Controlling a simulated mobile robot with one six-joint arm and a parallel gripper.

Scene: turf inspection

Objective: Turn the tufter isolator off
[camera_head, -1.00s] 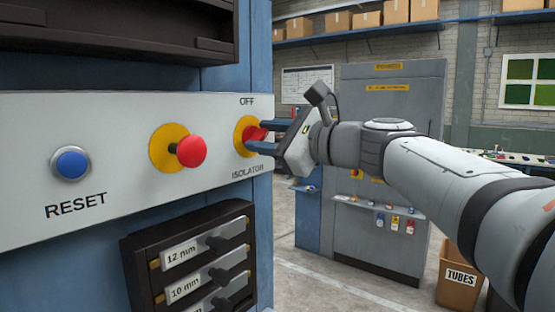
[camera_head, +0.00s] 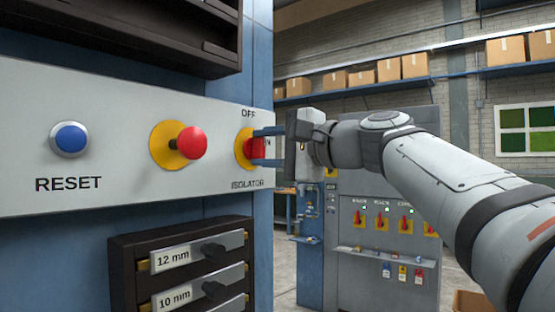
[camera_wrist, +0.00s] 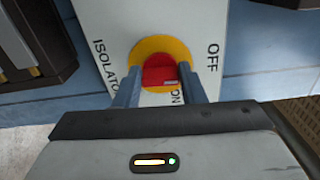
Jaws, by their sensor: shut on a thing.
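The tufter isolator is a red knob (camera_head: 257,148) on a yellow disc (camera_head: 241,149), at the right end of a pale panel (camera_head: 110,135). OFF is printed above it, ISOLATOR below, and ON to its right, partly hidden by my gripper. My gripper (camera_head: 254,147) is shut on the knob, one finger above and one below. In the wrist view the red knob (camera_wrist: 158,71) sits between the two fingers (camera_wrist: 168,82), before the yellow disc (camera_wrist: 150,46). A small pale mark shows on the knob near ON; which way it points I cannot tell.
A red mushroom button (camera_head: 191,143) and a blue RESET button (camera_head: 70,138) are left on the same panel. A rack of labelled drawers (camera_head: 180,265) is below. A grey cabinet (camera_head: 385,265) with several red switches stands behind my arm.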

